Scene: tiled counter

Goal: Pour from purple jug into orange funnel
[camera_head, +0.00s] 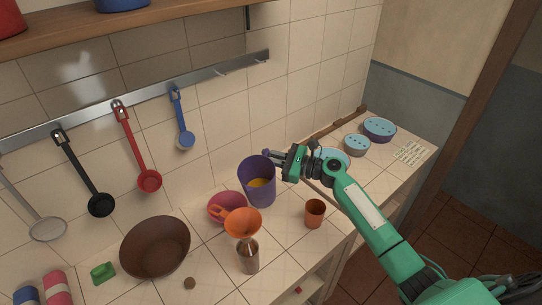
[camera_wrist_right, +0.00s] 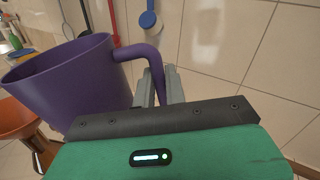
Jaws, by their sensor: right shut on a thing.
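The purple jug (camera_head: 257,192) is near the wall at the middle of the counter, roughly upright, with something yellow-orange inside. My right gripper (camera_head: 278,160) is shut on its handle, at the jug's right side. In the right wrist view the jug (camera_wrist_right: 75,85) fills the left, its curved handle between my fingers (camera_wrist_right: 160,85). Whether the jug's base touches the counter is unclear. The orange funnel (camera_head: 243,224) sits in the top of a brownish, shiny container (camera_head: 249,259), in front and slightly left of the jug. It shows partly at the wrist view's left edge (camera_wrist_right: 14,120). My left gripper is not in view.
A pink bowl (camera_head: 222,204) stands close behind the funnel. A large brown bowl (camera_head: 155,248) is to the left. An orange-brown cup (camera_head: 315,213) stands right of the jug, near my right arm. Lidded bowls (camera_head: 379,129) are at the far right. Utensils hang from a wall rail (camera_head: 150,95).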

